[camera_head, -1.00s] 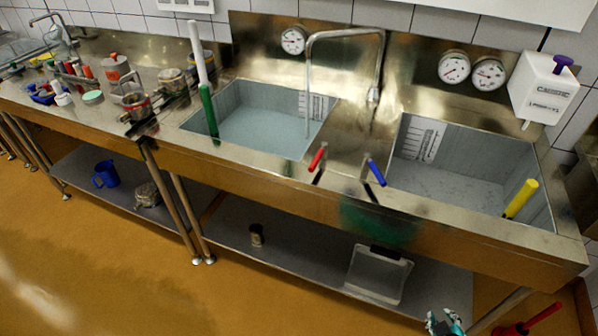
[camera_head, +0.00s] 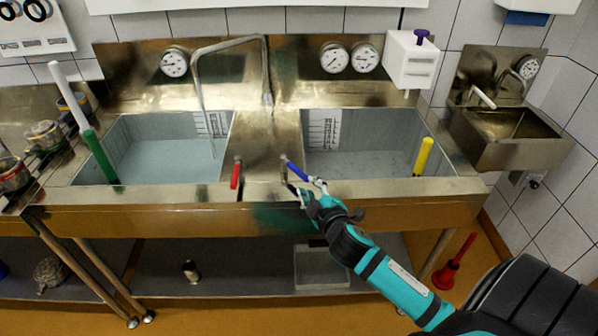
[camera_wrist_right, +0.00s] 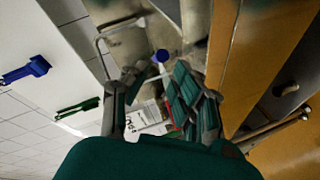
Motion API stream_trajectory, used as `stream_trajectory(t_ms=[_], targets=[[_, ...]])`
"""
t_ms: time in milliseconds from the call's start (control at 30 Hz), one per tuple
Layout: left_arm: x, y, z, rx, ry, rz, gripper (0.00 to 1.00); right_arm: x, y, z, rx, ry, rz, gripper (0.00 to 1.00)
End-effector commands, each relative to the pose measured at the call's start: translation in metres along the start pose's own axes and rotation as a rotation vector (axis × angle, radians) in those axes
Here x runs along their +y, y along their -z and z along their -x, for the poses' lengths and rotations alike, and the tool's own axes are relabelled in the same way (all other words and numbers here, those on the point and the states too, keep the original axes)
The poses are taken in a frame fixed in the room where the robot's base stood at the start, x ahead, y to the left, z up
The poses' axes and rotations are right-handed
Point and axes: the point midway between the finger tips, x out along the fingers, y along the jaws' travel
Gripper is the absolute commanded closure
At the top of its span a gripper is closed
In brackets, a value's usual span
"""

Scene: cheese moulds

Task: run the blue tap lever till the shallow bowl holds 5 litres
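The blue tap lever (camera_head: 295,169) sticks up at the front rim between two sunken basins, right of the red lever (camera_head: 236,174). My right gripper (camera_head: 312,187) is at the blue lever's free end. In the right wrist view, a round blue end (camera_wrist_right: 161,56) shows between its spread fingers (camera_wrist_right: 160,78); contact cannot be told. The left basin (camera_head: 160,160) has a bluish, water-like bottom; the right basin (camera_head: 375,163) has a pale grey one. Which is the shallow bowl is unclear. The spout (camera_head: 229,42) points over the left basin. My left gripper is out of view.
Scale sheets (camera_head: 322,133) line the basin walls. Dials (camera_head: 335,58) hang behind. A small sink (camera_head: 510,135) is at right, a red plunger (camera_head: 447,275) on the floor.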

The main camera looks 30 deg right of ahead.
Motion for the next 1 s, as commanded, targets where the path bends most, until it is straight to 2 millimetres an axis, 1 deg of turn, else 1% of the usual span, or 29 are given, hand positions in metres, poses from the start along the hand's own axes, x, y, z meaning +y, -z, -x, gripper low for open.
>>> stream_trajectory(t_ms=[33, 200, 300, 400, 600, 833, 1000], targets=[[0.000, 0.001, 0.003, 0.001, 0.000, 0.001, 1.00, 0.002, 0.001, -0.013, -0.001, -0.001, 0.001, 0.73], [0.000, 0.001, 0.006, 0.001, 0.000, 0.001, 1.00, 0.001, 0.001, -0.047, -0.001, -0.001, 0.001, 0.73], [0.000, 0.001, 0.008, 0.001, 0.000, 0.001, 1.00, 0.001, 0.000, -0.063, -0.001, -0.001, 0.000, 0.73], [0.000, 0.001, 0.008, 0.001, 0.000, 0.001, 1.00, 0.000, 0.000, -0.074, 0.000, 0.000, -0.001, 0.73], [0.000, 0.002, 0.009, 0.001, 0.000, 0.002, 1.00, 0.000, 0.000, -0.084, 0.000, 0.000, 0.000, 0.73], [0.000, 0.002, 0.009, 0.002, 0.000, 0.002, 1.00, -0.001, 0.000, -0.084, 0.000, 0.001, 0.000, 0.73], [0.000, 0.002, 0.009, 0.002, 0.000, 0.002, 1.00, -0.001, 0.000, -0.084, 0.000, 0.001, 0.000, 0.96]])
